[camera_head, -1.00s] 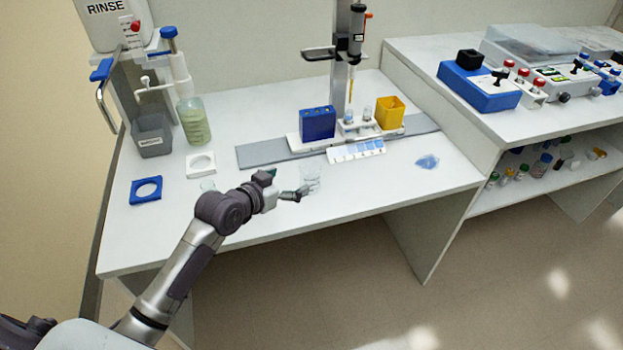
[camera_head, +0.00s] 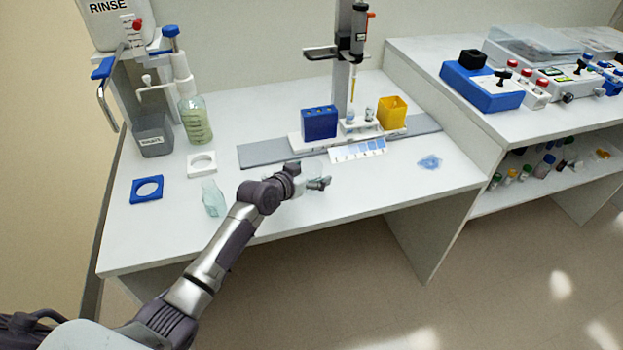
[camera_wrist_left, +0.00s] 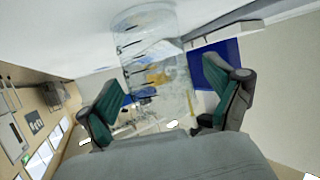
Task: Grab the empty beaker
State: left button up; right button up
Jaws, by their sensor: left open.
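The clear glass beaker (camera_wrist_left: 150,45) stands upright in the left wrist view, with graduation marks on its wall. It is see-through and no contents show in it. My left gripper (camera_head: 318,174) is open at the front of the bench in the head view, where it largely hides the beaker. In the left wrist view the two green-padded fingers (camera_wrist_left: 172,92) stand apart, one on each side of the beaker, with room between pads and glass. My right gripper is not in view.
A blue rack (camera_head: 319,122), a yellow box (camera_head: 391,113) and a blue-white strip (camera_head: 357,150) lie behind.

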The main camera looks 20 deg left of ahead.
pick_arm(q)
jog(key=shift+c, duration=0.3)
jog(key=c, duration=1)
jog(key=shift+o, duration=0.2)
